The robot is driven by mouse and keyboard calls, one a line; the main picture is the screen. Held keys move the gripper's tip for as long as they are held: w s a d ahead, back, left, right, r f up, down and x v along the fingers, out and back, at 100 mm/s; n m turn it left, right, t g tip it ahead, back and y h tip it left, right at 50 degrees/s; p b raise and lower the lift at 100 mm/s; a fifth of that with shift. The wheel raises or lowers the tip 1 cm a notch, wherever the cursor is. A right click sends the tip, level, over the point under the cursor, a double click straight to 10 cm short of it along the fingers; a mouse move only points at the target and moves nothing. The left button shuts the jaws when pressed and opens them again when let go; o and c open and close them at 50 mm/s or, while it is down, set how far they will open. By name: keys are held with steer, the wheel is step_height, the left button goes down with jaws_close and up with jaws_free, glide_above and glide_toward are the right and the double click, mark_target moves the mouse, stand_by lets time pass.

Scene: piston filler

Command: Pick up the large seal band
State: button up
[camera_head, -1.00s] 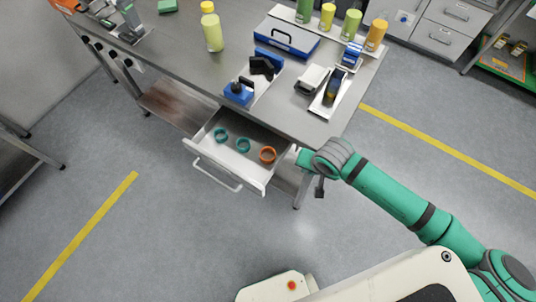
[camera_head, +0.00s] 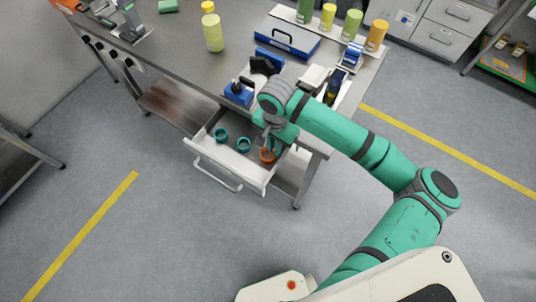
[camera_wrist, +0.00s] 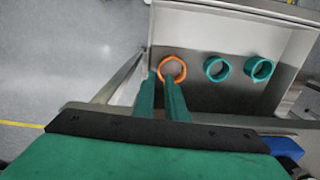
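An open drawer (camera_head: 200,160) holds three ring-shaped bands in a row. One is an orange band (camera_head: 267,156), at the drawer's right end in the head view. The others are a teal band (camera_head: 243,145) in the middle and another teal band (camera_head: 220,135) at the left. In the wrist view the orange band (camera_wrist: 172,69) looks the widest; no label shows which is the large seal band. My gripper (camera_head: 266,147) is above the orange band, pointing down. In the wrist view the two green fingers (camera_wrist: 163,82) are apart, with empty space between them, their tips by the orange band's near edge.
The drawer's walls (camera_wrist: 230,12) surround the bands. The steel table (camera_head: 185,65) above carries a blue toolbox (camera_head: 288,38), bottles (camera_head: 213,32) and a blue-and-black device (camera_head: 240,92) close to my arm. The floor in front of the drawer is clear.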

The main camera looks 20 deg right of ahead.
steer(key=shift+f, duration=3.05)
jaws_close()
steer(key=shift+r, duration=0.1)
